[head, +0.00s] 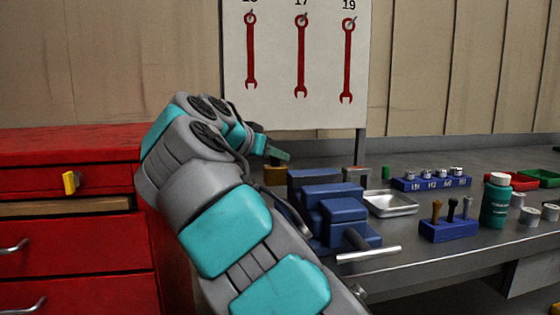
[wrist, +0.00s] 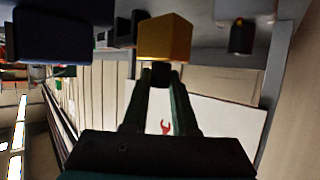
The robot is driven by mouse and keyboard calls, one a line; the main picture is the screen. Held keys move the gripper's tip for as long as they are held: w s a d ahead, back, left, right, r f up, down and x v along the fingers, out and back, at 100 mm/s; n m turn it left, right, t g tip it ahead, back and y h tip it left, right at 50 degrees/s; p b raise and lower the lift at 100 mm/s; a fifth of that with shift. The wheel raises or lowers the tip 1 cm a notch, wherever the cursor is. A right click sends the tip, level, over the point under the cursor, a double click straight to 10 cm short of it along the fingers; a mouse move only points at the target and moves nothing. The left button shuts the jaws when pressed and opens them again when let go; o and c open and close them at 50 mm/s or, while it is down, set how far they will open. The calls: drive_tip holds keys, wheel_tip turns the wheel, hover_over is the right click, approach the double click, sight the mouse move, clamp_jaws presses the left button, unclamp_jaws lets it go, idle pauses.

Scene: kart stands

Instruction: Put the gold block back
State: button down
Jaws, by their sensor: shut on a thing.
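The gold block (head: 275,176) is behind the left end of the blue vise, below the tip of my gripper (head: 277,154). In the wrist view, which is turned over, the gold block (wrist: 165,38) lies just beyond the fingertips. A short dark knob (wrist: 161,72) joins it, and my gripper (wrist: 161,84) is shut on that knob. The vise hides part of the block's surroundings in the head view. I cannot tell whether the block touches the bench or hangs just above it.
The blue vise (head: 340,212) stands in front, with a metal tray (head: 390,204) beside it. A blue socket rack (head: 430,183), a blue tool holder (head: 448,231) and a green bottle (head: 495,202) are further right. A red cabinet (head: 80,240) stands left; a wrench board (head: 275,70) rises behind.

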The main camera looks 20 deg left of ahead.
drive_tip(key=w, duration=0.1)
drive_tip(key=w+f, duration=0.2)
drive_tip(key=w, duration=0.1)
drive_tip(key=shift+w+a, duration=0.1)
drive_tip(key=shift+f, duration=0.95)
drive_tip(key=shift+f, duration=0.15)
drive_tip(key=c, duration=0.7)
unclamp_jaws()
